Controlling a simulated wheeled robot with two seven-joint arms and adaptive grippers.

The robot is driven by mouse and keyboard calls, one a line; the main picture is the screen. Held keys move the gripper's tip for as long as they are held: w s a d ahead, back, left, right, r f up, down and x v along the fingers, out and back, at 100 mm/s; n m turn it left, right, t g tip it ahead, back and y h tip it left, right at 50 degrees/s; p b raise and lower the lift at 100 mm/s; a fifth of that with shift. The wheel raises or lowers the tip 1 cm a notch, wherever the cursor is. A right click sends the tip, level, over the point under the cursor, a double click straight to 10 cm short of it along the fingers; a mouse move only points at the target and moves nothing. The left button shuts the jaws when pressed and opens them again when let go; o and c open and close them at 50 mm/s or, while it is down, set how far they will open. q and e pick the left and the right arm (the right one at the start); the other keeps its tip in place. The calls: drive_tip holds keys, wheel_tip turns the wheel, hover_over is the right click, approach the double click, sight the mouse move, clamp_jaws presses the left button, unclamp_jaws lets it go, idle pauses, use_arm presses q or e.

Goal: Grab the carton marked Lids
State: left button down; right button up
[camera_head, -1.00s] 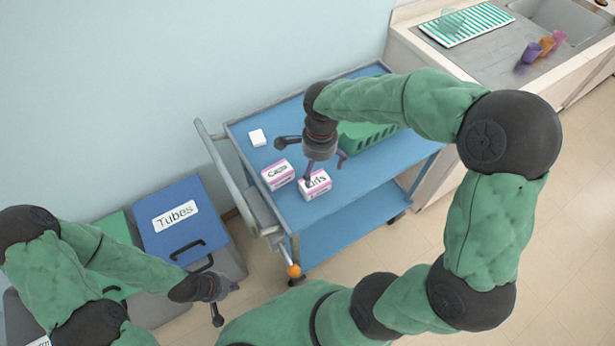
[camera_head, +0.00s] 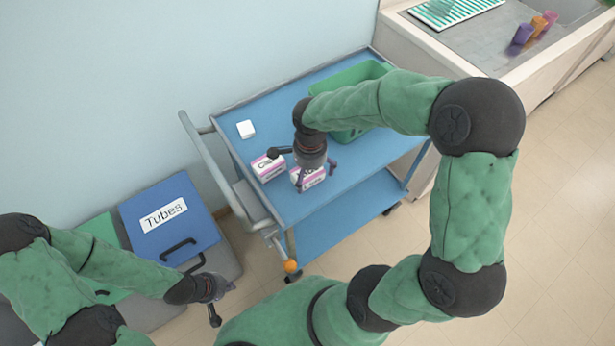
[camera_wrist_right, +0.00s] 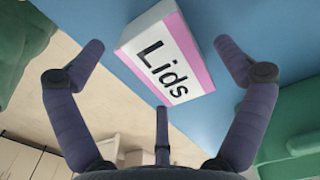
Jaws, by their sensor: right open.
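The Lids carton (camera_wrist_right: 168,62) is a white box with a pink band and black lettering, seen large in the right wrist view. In the head view the carton (camera_head: 312,180) is on the blue cart, partly hidden by my right gripper (camera_head: 314,172). In the right wrist view my right gripper (camera_wrist_right: 158,68) is open, its fingers spread to either side of the carton, with no clear contact. My left gripper (camera_head: 222,300) hangs at the lower left, away from the cart; I cannot tell whether it is open.
Another white and pink carton (camera_head: 268,166) stands just left of the Lids carton. A small white block (camera_head: 246,129) and a green basket (camera_head: 352,78) are on the cart (camera_head: 262,112). A blue box marked Tubes (camera_head: 150,190) stands left of the cart.

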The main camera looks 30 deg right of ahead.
drive_tip(key=shift+f, duration=0.65)
drive_tip(key=shift+c, duration=0.3)
drive_tip(key=c, duration=0.9)
drive_tip(key=shift+r, duration=0.1)
